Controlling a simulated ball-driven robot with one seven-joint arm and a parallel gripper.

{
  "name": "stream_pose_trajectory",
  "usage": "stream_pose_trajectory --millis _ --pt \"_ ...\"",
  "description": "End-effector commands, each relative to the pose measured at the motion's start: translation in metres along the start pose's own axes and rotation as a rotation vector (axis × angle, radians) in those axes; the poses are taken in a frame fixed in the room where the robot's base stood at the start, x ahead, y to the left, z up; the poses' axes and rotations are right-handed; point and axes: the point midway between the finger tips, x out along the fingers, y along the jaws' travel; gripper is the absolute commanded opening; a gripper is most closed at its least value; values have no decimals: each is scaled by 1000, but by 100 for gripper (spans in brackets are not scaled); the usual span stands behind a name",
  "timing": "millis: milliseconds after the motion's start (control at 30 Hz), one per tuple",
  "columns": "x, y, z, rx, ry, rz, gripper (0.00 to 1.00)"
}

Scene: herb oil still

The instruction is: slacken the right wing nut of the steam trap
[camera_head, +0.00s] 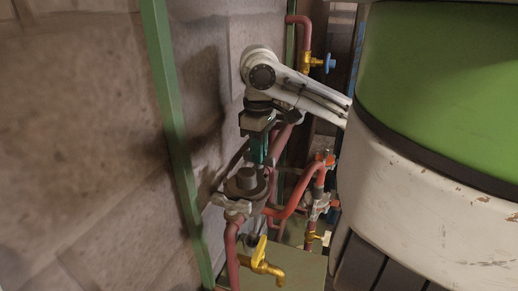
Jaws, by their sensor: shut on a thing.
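The steam trap (246,184) is a dark grey metal body with a round raised cap, set among red pipes near the wall in the head view. A pale grey winged piece (236,206), which looks like one of its wing nuts, shows on the near side. My gripper (261,163) comes down from above with teal fingers, just behind the cap at the far side of the trap. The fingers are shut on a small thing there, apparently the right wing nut. The fingers and the cap mostly hide that nut, so its turn and tightness cannot be seen.
A yellow-handled tap (262,262) stands in front of the trap. Red pipes (292,204) and a valve (318,206) lie to the right. A blue-handled valve (322,62) is behind. A green post (171,120) and stone wall (80,130) bound the left; a big green-and-white body (440,110) fills the right.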

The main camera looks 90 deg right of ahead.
Motion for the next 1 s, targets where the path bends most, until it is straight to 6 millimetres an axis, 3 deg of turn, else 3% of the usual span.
stream_pose_trajectory --millis 333,833,867,1000 --pt "-1 0 -1 -115 5 2 0" --pt "-1 0 -1 -130 5 2 0" --pt "-1 0 -1 -130 5 2 18" --pt "-1 0 -1 -129 4 2 32"
